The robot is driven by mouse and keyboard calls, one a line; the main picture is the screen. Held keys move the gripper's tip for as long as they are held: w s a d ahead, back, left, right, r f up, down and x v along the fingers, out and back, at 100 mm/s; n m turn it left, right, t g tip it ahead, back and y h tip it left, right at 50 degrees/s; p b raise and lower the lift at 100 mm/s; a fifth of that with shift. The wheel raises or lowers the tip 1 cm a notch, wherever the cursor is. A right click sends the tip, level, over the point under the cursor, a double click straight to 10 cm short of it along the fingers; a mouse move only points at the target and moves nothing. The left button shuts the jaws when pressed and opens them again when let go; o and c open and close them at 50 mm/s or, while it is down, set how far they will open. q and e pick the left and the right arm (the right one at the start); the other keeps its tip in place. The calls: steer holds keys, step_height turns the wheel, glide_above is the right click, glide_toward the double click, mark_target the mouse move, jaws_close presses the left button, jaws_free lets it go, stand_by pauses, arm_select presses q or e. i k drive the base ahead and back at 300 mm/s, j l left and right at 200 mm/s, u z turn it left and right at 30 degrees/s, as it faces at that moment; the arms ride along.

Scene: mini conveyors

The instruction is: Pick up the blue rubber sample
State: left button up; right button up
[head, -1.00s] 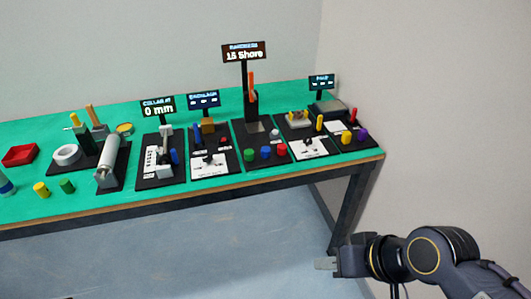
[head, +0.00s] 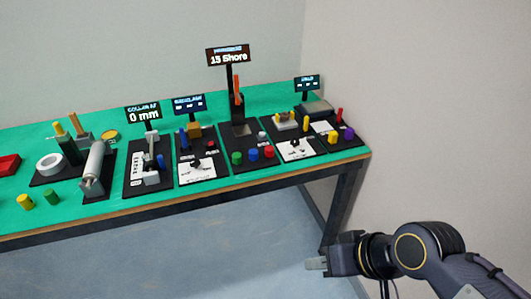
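The blue rubber sample (head: 253,154) is a small blue cylinder standing on the front of the black hardness station board (head: 246,134). It stands between a green cylinder (head: 237,158) and a red cylinder (head: 269,152). My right gripper (head: 317,265) is low at the right, off the table and well below and in front of the samples. Its fingers show small and edge-on, so I cannot tell whether they are open or shut. My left gripper is out of view.
The green table's front edge (head: 215,187) lies between my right gripper and the samples. The hardness sign (head: 228,57) reads 15 Shore. A blue pin (head: 161,163) and another blue pin (head: 184,139) stand on stations to the left. Yellow (head: 333,138) and purple (head: 348,134) pieces stand at the right.

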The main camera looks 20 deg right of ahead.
mark_target(253, 154)
steer(key=i+l+u, duration=0.25)
steer(key=i, duration=0.35)
steer(key=i+l+u, duration=0.2)
steer(key=i+l, duration=0.25)
steer(key=i, duration=0.1)
